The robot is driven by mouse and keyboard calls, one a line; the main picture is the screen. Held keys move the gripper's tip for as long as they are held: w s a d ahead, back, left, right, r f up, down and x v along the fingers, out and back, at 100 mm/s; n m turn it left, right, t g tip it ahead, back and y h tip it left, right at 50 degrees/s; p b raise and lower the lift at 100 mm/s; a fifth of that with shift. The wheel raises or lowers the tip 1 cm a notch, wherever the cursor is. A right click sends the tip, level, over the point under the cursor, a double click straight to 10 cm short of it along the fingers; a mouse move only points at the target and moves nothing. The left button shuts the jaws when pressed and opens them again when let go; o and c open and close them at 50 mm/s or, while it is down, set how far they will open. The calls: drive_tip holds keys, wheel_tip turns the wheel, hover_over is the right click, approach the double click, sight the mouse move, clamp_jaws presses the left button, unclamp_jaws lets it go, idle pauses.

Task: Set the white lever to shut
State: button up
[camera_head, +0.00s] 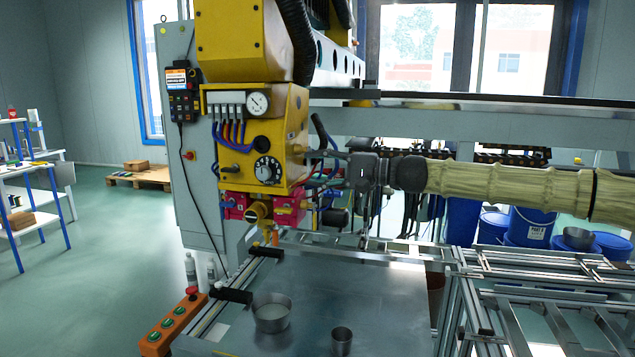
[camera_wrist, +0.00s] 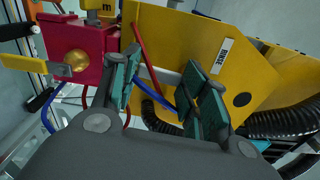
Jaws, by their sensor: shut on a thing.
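My gripper (camera_head: 334,160) is at the right side of the yellow panel box (camera_head: 288,130), reaching in from the right. In the wrist view my gripper (camera_wrist: 164,72) has its two teal-padded fingers either side of a pale bar (camera_wrist: 168,76), which looks like the white lever. The fingers are shut on it, though their contact is partly hidden. The bar stands out in front of the yellow box wall (camera_wrist: 190,35), beside a white label (camera_wrist: 224,55). In the head view my gripper hides the lever.
A red valve block (camera_head: 238,206) with yellow handles sits below the box; it also shows in the wrist view (camera_wrist: 75,45). Red and blue hoses and a black corrugated hose (camera_wrist: 280,124) run close to my fingers. Metal cups (camera_head: 271,313) stand on the table below.

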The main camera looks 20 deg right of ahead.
drive_tip(key=shift+w+d+f+n+b, duration=0.1)
drive_tip(key=shift+w+n+b, duration=0.1)
drive_tip(key=shift+n+b, duration=0.3)
drive_tip(key=o, duration=1)
drive_tip(key=v, duration=1.2)
